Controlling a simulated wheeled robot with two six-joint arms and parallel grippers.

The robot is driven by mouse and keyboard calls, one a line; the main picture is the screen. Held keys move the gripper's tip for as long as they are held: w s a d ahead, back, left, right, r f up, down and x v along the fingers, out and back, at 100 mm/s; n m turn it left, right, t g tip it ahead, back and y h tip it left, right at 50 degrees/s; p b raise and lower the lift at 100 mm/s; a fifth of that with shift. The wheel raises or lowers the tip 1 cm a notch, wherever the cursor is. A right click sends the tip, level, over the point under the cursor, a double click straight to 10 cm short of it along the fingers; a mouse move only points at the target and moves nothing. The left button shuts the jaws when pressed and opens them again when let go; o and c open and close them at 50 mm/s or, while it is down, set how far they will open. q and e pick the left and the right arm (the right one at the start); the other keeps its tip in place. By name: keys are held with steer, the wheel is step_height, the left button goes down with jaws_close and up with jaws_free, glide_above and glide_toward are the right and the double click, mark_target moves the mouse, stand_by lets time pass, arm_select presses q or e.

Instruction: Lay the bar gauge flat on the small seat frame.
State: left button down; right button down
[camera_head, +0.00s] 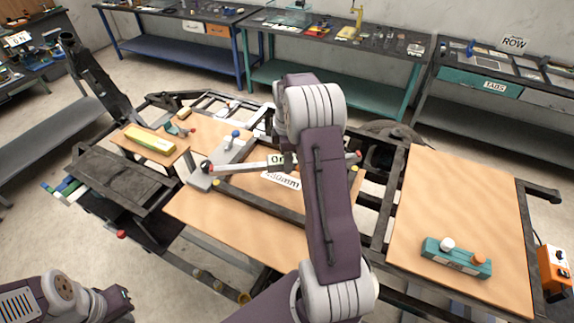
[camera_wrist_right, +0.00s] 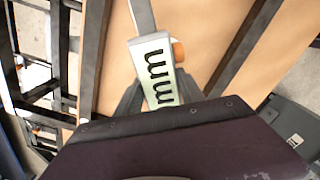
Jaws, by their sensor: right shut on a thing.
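The bar gauge (camera_head: 240,166) is a long grey bar with red ends and a pale green label. It lies across the head view above a wooden board. A dark frame bar (camera_head: 265,208) with yellow ends, apparently part of the small seat frame, lies below the gauge; contact cannot be told. My left gripper (camera_head: 118,300) is at the bottom left, its jaws unclear.
A grey block with a blue knob (camera_head: 235,134) stands near the gauge's left end. A yellow-green bar (camera_head: 149,140) lies on the left board. A teal block (camera_head: 455,258) sits on the right board (camera_head: 460,205), which is otherwise mostly clear. Workbenches line the back.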

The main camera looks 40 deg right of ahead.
steer(key=shift+s+f, duration=0.1)
steer(key=shift+f, duration=0.1)
step_height(320, 180, down, 3)
steer(key=shift+s+r+p, duration=0.1)
steer(key=shift+p, duration=0.75)
steer(key=shift+w+f, duration=0.2)
steer(key=shift+f, duration=0.25)
steer(key=c, duration=0.7)
jaws_free()
steer(key=shift+s, duration=0.1)
